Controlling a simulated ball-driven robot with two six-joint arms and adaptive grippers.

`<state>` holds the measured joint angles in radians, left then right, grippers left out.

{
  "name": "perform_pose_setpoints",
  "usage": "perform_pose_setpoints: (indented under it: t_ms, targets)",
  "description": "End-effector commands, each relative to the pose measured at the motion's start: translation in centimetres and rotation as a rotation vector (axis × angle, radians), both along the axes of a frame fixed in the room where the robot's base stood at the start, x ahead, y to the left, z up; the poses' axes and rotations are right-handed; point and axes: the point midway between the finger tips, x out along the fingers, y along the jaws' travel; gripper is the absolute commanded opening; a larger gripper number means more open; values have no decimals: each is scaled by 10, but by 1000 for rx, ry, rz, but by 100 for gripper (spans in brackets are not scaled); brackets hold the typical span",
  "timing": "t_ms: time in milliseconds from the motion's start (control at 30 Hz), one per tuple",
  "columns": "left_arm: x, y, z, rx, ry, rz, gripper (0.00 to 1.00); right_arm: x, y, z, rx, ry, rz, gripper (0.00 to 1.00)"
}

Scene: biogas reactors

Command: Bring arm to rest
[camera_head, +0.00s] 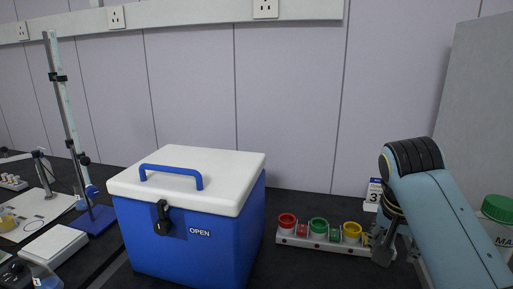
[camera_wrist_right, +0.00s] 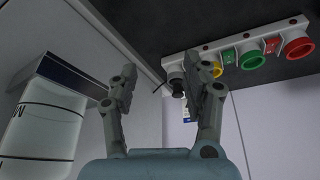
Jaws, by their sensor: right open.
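My right arm comes in from the right in the head view. My right gripper (camera_head: 384,246) points down beside the right end of a white rack (camera_head: 300,241), partly hidden by the arm's wrist. In the wrist view the right gripper's (camera_wrist_right: 165,95) two grey fingers stand apart with nothing held between them. The rack (camera_wrist_right: 235,42) shows beyond the right finger there. My left gripper is not in view.
A blue cooler with a white lid (camera_head: 190,225) stands in the middle. A stand (camera_head: 97,219) is left.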

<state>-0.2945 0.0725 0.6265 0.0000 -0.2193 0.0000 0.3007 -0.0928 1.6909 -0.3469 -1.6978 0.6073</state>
Motion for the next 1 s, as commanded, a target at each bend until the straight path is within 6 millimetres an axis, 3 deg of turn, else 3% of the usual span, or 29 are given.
perform_pose_setpoints:
  t_ms: [167, 467, 700, 1000]
  targets:
    - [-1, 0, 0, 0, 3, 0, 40, -40, -9, -20, -8, 19, 84, 48]
    - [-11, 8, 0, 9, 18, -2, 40, -137, -21, -43, -33, 56, 322, 48]
    - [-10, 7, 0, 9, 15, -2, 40, -208, -19, -38, -50, 74, 525, 48]
    - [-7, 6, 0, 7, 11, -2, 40, -271, -9, -19, -55, 85, 731, 48]
